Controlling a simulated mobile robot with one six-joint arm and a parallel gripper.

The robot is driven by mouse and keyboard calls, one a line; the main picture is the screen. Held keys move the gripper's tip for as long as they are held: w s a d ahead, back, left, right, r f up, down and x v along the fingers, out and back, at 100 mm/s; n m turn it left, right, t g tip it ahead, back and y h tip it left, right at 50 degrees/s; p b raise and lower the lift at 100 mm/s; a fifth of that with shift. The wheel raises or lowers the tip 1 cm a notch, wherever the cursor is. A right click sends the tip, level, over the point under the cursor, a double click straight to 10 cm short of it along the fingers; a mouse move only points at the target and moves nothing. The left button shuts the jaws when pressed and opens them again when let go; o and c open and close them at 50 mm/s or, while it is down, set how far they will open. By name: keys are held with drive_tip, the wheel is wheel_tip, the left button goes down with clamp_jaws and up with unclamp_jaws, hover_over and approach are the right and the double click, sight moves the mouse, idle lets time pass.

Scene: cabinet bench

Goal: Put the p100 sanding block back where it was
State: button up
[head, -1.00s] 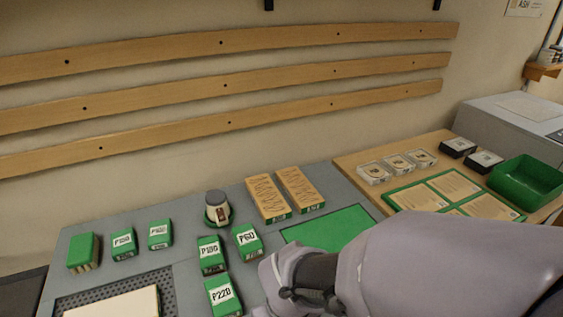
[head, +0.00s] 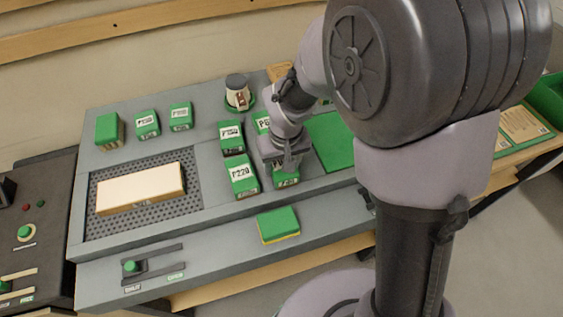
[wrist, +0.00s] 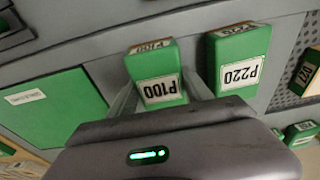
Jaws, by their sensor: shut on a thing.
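The P100 sanding block (wrist: 155,75) is green with a white label. In the wrist view it stands between my gripper's fingers (wrist: 158,95), which are shut on it. In the head view my gripper (head: 284,165) points down and the green block (head: 287,181) shows just below it. The P220 block (head: 243,175) stands close to its left, apart from it; in the wrist view that block (wrist: 238,60) is to the right. I cannot tell whether the P100 block touches the bench or is slightly above it.
Behind are the P180 block (head: 231,137) and the P60 block (head: 261,121), partly hidden. A green mat (head: 329,138) lies to the right. A green-and-yellow pad (head: 278,225) lies in front. A pale board (head: 140,188) lies on the perforated panel at left.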

drive_tip(key=o, duration=1.3)
wheel_tip(320, 180, up, 12)
drive_tip(key=s+p, duration=0.2)
drive_tip(key=p, duration=0.3)
drive_tip(key=s+d+r+m+t, duration=0.1)
drive_tip(key=s+d+r+m, duration=0.1)
drive_tip(key=s+r, duration=0.2)
drive_tip(key=s+d+r+m+t+y, duration=0.1)
drive_tip(key=s+d+r+m, duration=0.2)
drive_tip(key=s+r, duration=0.2)
drive_tip(key=s+d+r+m+t, duration=0.2)
drive_tip(key=s+d+r, duration=0.1)
drive_tip(key=s, duration=0.3)
drive_tip(key=shift+s+d+r+m+y, duration=0.1)
drive_tip(key=shift+d+r+m+y, duration=0.05)
drive_tip(key=shift+r, duration=0.2)
drive_tip(key=shift+s+d+r+m+y, duration=0.1)
drive_tip(key=shift+r+m+y, duration=0.05)
drive_tip(key=shift+r, duration=0.15)
